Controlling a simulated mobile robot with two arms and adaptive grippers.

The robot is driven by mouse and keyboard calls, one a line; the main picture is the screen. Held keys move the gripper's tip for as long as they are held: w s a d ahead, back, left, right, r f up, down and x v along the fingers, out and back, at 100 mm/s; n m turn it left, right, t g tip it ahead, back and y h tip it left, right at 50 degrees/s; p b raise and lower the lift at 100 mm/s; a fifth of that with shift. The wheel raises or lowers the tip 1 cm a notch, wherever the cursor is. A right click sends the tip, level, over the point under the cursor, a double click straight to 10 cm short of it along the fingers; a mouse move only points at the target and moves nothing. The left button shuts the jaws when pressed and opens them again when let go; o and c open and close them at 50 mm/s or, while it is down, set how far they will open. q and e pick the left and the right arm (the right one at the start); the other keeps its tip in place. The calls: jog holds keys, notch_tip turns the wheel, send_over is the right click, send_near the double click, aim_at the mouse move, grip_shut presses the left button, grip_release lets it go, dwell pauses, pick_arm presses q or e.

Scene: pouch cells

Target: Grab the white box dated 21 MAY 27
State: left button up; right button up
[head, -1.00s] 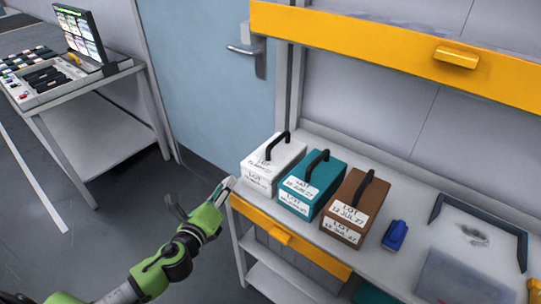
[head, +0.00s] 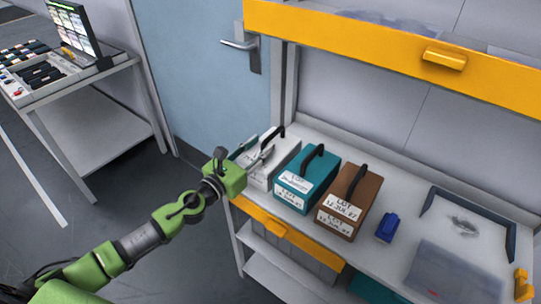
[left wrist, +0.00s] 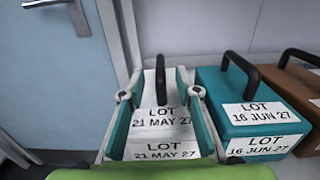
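The white box (head: 286,160) with a black handle stands at the left end of the bench. In the left wrist view the white box (left wrist: 160,134) shows labels reading LOT 21 MAY 27. My left gripper (head: 257,150) is at this box, partly covering it in the head view. In the left wrist view my left gripper (left wrist: 158,75) is open, with one finger at each side of the box's upright handle. I cannot tell whether the fingers touch the box. My right gripper is not in view.
A teal box (head: 307,180) labelled 16 JUN 27 stands close to the right of the white box. A brown box (head: 348,198) follows, then a small blue object (head: 387,228). A yellow-edged shelf (head: 390,50) hangs above the bench. A door (head: 200,80) is behind left.

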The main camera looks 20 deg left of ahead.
aim_at(266, 140)
pick_arm(q)
jog(key=x, duration=0.5)
jog(key=shift+w+d+f, duration=0.15)
jog(key=shift+w+f, duration=0.15)
grip_shut()
jog(key=shift+r, duration=0.25)
